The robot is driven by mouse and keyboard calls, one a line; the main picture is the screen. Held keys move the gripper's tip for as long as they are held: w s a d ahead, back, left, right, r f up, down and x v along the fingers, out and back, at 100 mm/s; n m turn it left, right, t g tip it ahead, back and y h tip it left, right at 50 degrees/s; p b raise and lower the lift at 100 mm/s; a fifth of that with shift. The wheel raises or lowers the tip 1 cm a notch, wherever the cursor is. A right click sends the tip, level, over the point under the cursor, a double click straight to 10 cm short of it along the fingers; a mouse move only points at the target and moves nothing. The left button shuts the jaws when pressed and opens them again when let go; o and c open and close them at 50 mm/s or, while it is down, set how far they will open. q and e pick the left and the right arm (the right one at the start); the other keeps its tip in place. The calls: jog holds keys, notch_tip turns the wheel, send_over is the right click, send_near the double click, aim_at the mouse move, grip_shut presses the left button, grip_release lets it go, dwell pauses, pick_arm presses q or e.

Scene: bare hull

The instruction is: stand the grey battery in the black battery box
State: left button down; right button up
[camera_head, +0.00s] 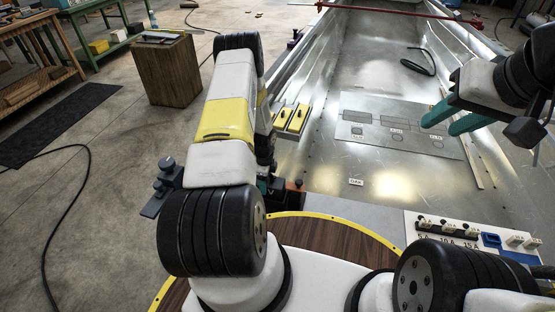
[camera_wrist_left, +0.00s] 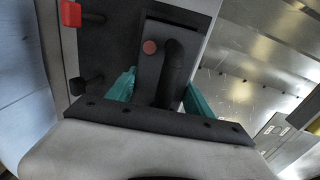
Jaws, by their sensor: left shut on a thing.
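In the left wrist view the grey battery (camera_wrist_left: 150,72) shows its dark top, with a red round terminal and a thick black handle or cable. The two teal fingers of my left gripper (camera_wrist_left: 160,92) are shut on it from both sides. A black surface (camera_wrist_left: 105,45) beside and behind it looks like the battery box; how deep the battery sits relative to it cannot be told. In the head view my left arm hides most of this; a teal bit of the left gripper (camera_head: 263,185) shows beside a dark, orange-marked part. My right gripper (camera_head: 443,125) is open and empty above the hull floor.
A labelled metal sheet (camera_head: 400,125) lies on the hull floor. Two yellow items (camera_head: 291,118) lie at its left side. A white fuse panel (camera_head: 470,228) stands at the front right. A black cable (camera_head: 421,63) lies further back. A wooden block (camera_head: 168,72) stands outside the hull.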

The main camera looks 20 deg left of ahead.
pick_arm(q)
jog(key=shift+w+f, duration=0.15)
jog(key=shift+f, duration=0.65)
jog(key=shift+c, duration=2)
grip_release()
jog(key=shift+o, duration=0.4)
jog(key=shift+s+f, duration=0.1)
jog(key=shift+s, duration=0.15)
notch_tip(320, 180, up, 8)
jog(key=shift+w+f, duration=0.1)
jog(key=shift+w, duration=0.05)
